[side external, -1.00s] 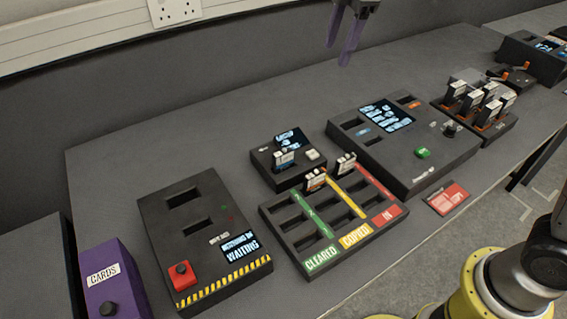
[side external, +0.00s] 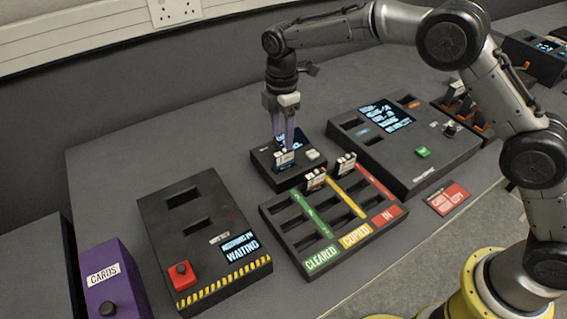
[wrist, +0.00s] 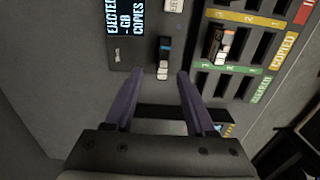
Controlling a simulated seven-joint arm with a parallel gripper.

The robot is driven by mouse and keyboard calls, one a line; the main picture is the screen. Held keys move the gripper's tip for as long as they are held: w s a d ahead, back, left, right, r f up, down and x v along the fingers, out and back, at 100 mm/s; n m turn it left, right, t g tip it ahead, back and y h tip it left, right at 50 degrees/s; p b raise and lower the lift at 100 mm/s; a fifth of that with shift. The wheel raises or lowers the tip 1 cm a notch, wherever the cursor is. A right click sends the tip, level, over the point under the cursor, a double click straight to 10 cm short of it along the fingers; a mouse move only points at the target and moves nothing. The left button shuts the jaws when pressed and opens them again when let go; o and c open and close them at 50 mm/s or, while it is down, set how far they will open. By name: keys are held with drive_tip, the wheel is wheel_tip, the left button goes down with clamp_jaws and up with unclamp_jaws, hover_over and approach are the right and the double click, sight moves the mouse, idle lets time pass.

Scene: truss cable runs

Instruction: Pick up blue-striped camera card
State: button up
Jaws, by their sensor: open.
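The blue-striped camera card (side external: 284,161) stands upright in a slot of the small black card reader (side external: 262,158). In the wrist view the card (wrist: 164,57) shows its blue band and white end, just beyond and between my fingertips. My gripper (side external: 284,144) points down over the reader, its two purple fingers close above the card. The fingers also show in the wrist view (wrist: 160,75), apart, with only a gap between them. In the side view the fingers partly overlap the reader's screen, and I cannot tell whether they touch the card.
A slotted tray (side external: 295,243) marked CLEARED, COPIED and IN stands close in front of the reader, with an orange-marked card (side external: 316,180) and another card (side external: 346,164) upright in it. A larger console (side external: 400,160) is to the right. A red-button box (side external: 160,216) is to the left.

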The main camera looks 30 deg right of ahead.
sight(284, 152)
drive_tip(key=shift+s+f, duration=0.15)
drive_tip(key=shift+f, duration=1.45)
drive_tip(key=shift+s+f, duration=0.1)
drive_tip(key=shift+f, duration=1.45)
clamp_jaws()
